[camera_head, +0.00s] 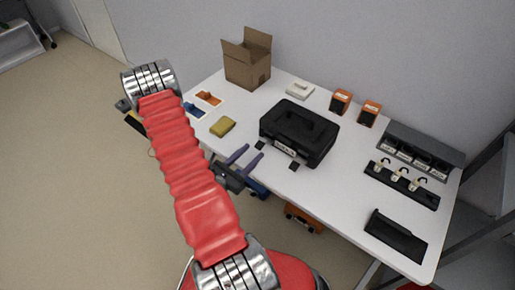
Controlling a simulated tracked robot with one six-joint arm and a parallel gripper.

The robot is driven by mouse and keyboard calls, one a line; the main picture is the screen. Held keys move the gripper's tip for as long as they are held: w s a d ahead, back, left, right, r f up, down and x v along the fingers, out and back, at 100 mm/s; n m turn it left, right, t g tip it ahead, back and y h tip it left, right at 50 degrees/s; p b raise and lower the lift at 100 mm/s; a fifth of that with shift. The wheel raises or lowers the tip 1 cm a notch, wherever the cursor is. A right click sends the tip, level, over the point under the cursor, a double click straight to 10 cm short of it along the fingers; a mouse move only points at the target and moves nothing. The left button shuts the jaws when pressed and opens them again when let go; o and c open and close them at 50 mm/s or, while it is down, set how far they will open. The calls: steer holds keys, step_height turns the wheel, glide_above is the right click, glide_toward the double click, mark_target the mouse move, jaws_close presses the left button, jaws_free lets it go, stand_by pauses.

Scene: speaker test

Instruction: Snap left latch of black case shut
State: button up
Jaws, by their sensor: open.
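The black case (310,122) sits lid-down on the white table, with a handle on top and a pale label on its front. Two small dark latch flaps stick out from its front edge: the left latch (260,145) and the right latch (294,166). Both look swung outward, away from the case wall. My gripper (254,152) is at the table's front edge, in front of the case and just below the left latch. Its two purple fingers are apart, with nothing seen between them, and point toward the case. I see no clear contact with the latch.
On the white table (340,190) are a yellow sponge-like block (222,126), a cardboard box (247,60), a white device (300,90), orange boxes (340,101), a black rack (420,150), a black holder (402,185) and a black tray (396,237). Bare tabletop lies right of the case.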

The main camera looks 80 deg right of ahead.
mark_target(259, 144)
steer(key=shift+x, duration=2.35)
steer(key=shift+c, duration=0.5)
steer(key=c, duration=0.9)
steer(key=shift+o, duration=0.2)
steer(key=shift+r, duration=0.1)
steer(key=shift+d+r+t+y, duration=0.15)
steer(key=shift+r+t+y, duration=0.25)
steer(key=shift+y, duration=0.3)
steer(key=shift+s+d+r+t+y, duration=0.2)
steer(key=shift+r+t+y, duration=0.2)
steer(key=shift+y, duration=0.5)
steer(key=shift+s+d+r+t+y, duration=0.2)
steer(key=shift+r+t+y, duration=0.15)
steer(key=shift+y, duration=0.55)
